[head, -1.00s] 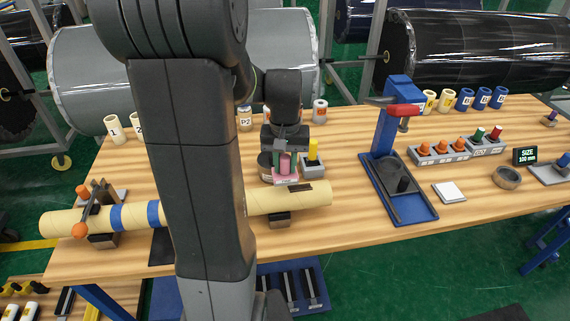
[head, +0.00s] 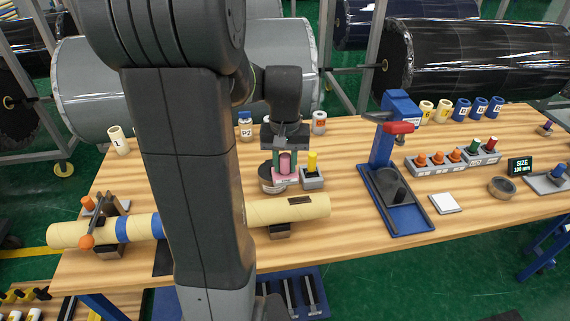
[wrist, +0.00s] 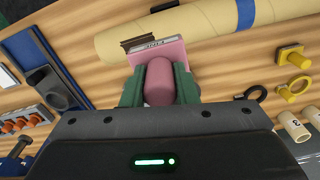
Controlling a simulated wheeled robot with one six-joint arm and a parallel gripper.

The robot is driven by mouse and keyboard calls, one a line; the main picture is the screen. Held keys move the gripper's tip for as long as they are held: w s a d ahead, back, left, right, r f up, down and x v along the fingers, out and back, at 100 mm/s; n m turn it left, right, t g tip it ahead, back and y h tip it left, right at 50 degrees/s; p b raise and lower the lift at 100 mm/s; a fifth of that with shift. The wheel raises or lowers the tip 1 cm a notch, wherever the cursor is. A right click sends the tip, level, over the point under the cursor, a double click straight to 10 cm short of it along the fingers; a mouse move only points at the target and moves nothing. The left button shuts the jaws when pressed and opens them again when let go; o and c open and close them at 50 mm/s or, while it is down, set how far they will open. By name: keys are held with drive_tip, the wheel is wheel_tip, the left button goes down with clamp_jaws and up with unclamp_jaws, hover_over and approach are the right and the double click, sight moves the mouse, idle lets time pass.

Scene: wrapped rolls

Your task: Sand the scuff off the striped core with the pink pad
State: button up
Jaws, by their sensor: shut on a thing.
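The cream core (head: 275,209) with blue stripes lies across dark supports along the front of the table. My arm hides its middle in the head view. A dark scuff (head: 299,201) marks its top near the right end. My gripper (head: 286,160) is shut on the handle of the pink pad (head: 286,176) and holds it on the far side of the core, near the scuff. In the wrist view my gripper (wrist: 159,85) grips the pad's rounded handle, and the pad's flat plate (wrist: 160,50) overlaps the core (wrist: 195,28) in the picture. I cannot tell whether they touch.
A grey holder with a yellow-topped item (head: 312,175) stands just right of the pad. A dark round container (head: 270,180) is close on its left. A blue stand with a red handle (head: 400,150) stands to the right.

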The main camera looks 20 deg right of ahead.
drive_tip(key=shift+f, duration=0.1)
idle(0.5)
drive_tip(key=shift+f+b, duration=2.65)
drive_tip(key=shift+f, duration=0.85)
drive_tip(key=shift+f+b, duration=0.75)
drive_tip(key=shift+f, duration=0.25)
drive_tip(key=shift+s+d+r+p, duration=0.1)
drive_tip(key=shift+s+d+p, duration=0.15)
drive_tip(key=shift+d, duration=0.75)
drive_tip(key=shift+s+d+r+p, duration=0.1)
drive_tip(key=shift+s+d, duration=0.1)
drive_tip(key=shift+d, duration=0.8)
drive_tip(key=shift+s+d+f+p, duration=0.15)
drive_tip(key=shift+s+d, duration=0.15)
drive_tip(key=shift+d, duration=0.85)
drive_tip(key=shift+s+d+p, duration=0.15)
drive_tip(key=shift+s+d, duration=0.1)
drive_tip(key=shift+d, duration=0.85)
drive_tip(key=shift+w+a, duration=0.35)
drive_tip(key=shift+a, duration=1.1)
drive_tip(key=shift+w+a, duration=0.35)
drive_tip(key=shift+a, duration=1.05)
drive_tip(key=shift+w+a, duration=0.35)
drive_tip(key=shift+a, duration=1.1)
